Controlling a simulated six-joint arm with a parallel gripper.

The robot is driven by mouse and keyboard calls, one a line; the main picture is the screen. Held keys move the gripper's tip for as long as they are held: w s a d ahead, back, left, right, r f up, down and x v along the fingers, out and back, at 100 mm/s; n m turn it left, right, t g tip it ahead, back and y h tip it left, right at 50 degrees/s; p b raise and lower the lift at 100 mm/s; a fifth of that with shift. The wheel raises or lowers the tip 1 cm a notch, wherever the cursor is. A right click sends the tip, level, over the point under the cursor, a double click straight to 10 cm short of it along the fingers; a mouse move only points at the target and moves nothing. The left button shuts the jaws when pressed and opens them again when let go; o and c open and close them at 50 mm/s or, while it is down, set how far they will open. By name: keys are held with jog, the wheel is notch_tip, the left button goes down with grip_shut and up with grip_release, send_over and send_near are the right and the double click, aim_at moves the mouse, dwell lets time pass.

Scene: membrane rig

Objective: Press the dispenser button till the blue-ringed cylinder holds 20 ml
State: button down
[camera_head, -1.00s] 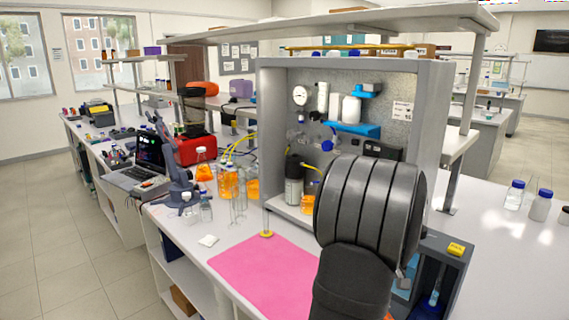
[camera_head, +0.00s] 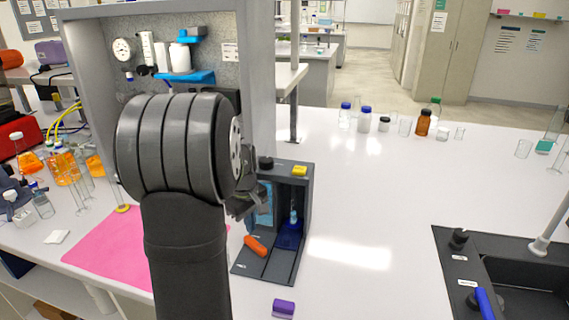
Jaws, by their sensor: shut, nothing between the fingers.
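The dispenser looks to be the dark open-fronted box (camera_head: 308,205) right of my arm. A yellow block (camera_head: 300,170) and a black knob (camera_head: 265,163) sit on its top; I cannot tell which part is the button. A narrow clear vessel with blue on it (camera_head: 294,217) stands in its bay above a blue base (camera_head: 289,236); it may be the blue-ringed cylinder, and its level is too small to read. My gripper (camera_head: 243,205) is shut and empty, in front of the box's left side in the picture, partly hidden by my wrist.
An orange piece (camera_head: 255,245) lies at the box's front and a purple block (camera_head: 283,308) nearer me. A yellow-footed cylinder (camera_head: 122,208) stands by the pink mat (camera_head: 95,245). A black sink (camera_head: 525,275) is at right. The bench between is clear.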

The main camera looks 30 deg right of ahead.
jog(key=s+d+r+m+h, duration=0.2)
jog(key=d+r, duration=0.2)
jog(key=r, duration=0.2)
jog(key=s+d+r+m+h, duration=0.2)
jog(key=s+d+r, duration=0.1)
jog(key=r, duration=0.4)
notch_tip(320, 180, up, 14)
jog(key=m+t+h, duration=0.3)
jog(key=t+h, duration=0.1)
send_over(298, 171)
jog(key=shift+r, duration=0.1)
jog(key=shift+f, duration=4.45)
jog(key=shift+f, duration=0.1)
jog(key=shift+f, duration=0.35)
